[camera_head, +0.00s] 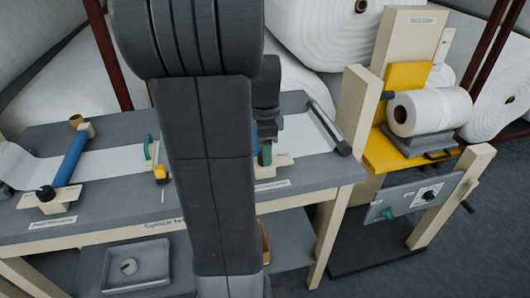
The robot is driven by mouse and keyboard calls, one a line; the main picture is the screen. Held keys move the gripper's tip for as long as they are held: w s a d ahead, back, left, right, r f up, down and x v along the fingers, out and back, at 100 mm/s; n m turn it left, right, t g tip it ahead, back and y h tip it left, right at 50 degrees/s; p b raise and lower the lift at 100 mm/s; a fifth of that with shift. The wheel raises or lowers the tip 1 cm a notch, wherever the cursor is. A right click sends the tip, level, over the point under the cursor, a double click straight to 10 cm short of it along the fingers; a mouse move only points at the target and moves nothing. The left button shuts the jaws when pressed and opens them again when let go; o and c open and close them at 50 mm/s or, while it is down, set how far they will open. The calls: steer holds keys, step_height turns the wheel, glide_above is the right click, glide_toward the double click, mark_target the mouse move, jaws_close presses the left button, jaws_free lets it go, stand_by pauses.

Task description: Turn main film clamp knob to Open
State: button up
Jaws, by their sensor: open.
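A blue clamp bar (70,158) lies across the white film at the left of the splice table, with a black knob (45,193) at its near end. A second clamp (280,160) stands right of my arm, mostly hidden, with a green part (265,156) showing. The clamp labels are too small to read, so I cannot tell which is the main film clamp. My gripper (267,134) is open above this right clamp, partly hidden behind my arm. I cannot tell whether it touches the clamp.
A green-handled tool (149,147) and a yellow item (160,173) lie on the grey splice table (110,210) left of my arm. A grey tray (137,266) sits below.

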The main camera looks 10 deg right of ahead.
steer(key=shift+f, duration=0.8)
steer(key=c, duration=1)
